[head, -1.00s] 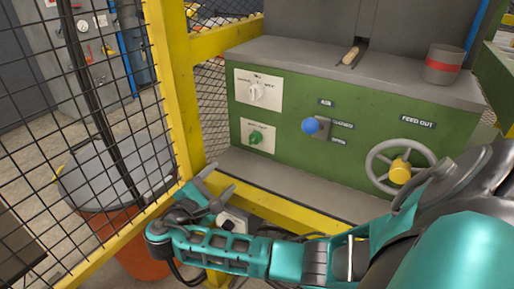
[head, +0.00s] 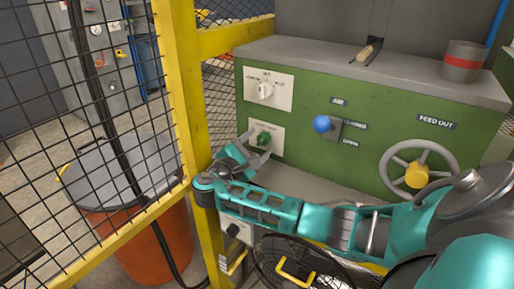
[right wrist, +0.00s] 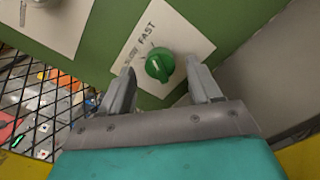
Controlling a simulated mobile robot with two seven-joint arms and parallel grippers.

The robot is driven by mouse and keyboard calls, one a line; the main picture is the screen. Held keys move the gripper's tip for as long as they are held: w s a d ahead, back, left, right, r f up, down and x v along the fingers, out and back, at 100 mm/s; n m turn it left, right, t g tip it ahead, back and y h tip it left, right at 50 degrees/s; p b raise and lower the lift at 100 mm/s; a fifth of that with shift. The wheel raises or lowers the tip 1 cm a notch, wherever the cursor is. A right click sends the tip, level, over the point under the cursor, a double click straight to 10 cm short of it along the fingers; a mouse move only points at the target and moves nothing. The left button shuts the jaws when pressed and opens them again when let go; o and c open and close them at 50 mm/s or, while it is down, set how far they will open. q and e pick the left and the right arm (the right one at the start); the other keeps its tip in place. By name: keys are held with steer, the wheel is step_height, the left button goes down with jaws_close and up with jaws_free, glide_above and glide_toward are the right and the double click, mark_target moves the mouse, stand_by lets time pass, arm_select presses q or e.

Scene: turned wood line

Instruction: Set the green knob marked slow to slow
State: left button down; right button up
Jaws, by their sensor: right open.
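The green knob (head: 263,139) sits on a white plate (head: 272,128) low on the left of the green machine front. In the right wrist view the green knob (right wrist: 160,66) shows between and just beyond my fingertips, on its plate (right wrist: 181,37) with the words SLOW and FAST. Its pale pointer line is visible, but I cannot tell exactly which mark it points to. My right gripper (head: 254,148) is open, in front of the knob; it also shows in the right wrist view (right wrist: 160,78), one finger on each side. My left gripper is not in view.
A white knob (head: 265,90) sits above on its own plate. A blue ball handle (head: 322,124) and a handwheel (head: 384,168) are to the right. A yellow post (head: 180,100) with mesh stands close on the left. A red-banded can (head: 464,66) stands on top.

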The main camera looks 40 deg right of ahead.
steer(key=shift+d, duration=0.25)
steer(key=shift+c, duration=0.4)
